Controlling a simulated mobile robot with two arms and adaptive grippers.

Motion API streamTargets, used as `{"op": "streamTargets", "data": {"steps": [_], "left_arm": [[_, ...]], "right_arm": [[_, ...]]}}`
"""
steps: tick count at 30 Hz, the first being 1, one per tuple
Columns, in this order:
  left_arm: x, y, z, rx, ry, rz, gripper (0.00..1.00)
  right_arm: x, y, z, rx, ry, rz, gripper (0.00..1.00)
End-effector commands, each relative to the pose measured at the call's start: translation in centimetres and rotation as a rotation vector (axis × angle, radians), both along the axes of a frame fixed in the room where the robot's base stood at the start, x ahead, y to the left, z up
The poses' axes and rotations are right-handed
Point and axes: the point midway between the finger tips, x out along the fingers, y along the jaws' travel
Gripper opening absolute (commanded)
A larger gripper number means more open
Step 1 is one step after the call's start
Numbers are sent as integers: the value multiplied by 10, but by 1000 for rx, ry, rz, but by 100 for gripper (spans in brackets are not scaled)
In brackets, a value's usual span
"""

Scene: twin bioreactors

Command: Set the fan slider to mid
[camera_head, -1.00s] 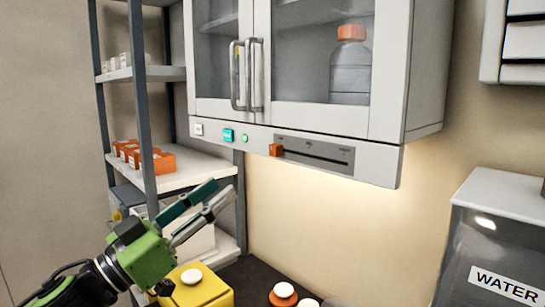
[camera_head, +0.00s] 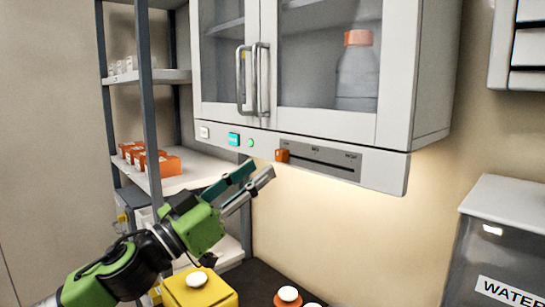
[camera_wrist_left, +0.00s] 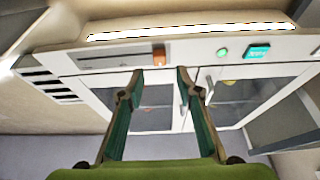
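The fan slider's orange knob (camera_head: 282,155) sits at the left end of a dark slot in a grey panel (camera_head: 335,170) under the glass-door cabinet. Small labels run above the slot; the middle one appears to read MID. My left gripper (camera_head: 262,168) is just below and left of the knob, apart from it, with its two fingers spread and empty. In the left wrist view the knob (camera_wrist_left: 158,55) shows beyond the gap between the open fingertips (camera_wrist_left: 159,76), and the panel appears flipped. My right gripper is not in view.
A teal button (camera_head: 234,139) and a green light (camera_head: 251,142) are left of the slider. Cabinet handles (camera_head: 252,80) hang above. A shelf with orange boxes (camera_head: 150,160) stands left. A yellow block with a white button (camera_head: 198,290) is below. The wall beneath the cabinet is clear.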

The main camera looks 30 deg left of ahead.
Motion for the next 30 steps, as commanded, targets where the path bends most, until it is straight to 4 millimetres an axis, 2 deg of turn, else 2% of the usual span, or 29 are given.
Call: {"op": "streamTargets", "data": {"steps": [2, 18, 30], "left_arm": [[5, -1, 7, -2, -3, 2, 32], [41, -12, 22, -3, -2, 3, 32], [50, -17, 21, 1, 0, 1, 32]], "right_arm": [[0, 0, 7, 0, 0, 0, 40], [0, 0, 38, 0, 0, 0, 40], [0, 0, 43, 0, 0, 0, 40]]}}
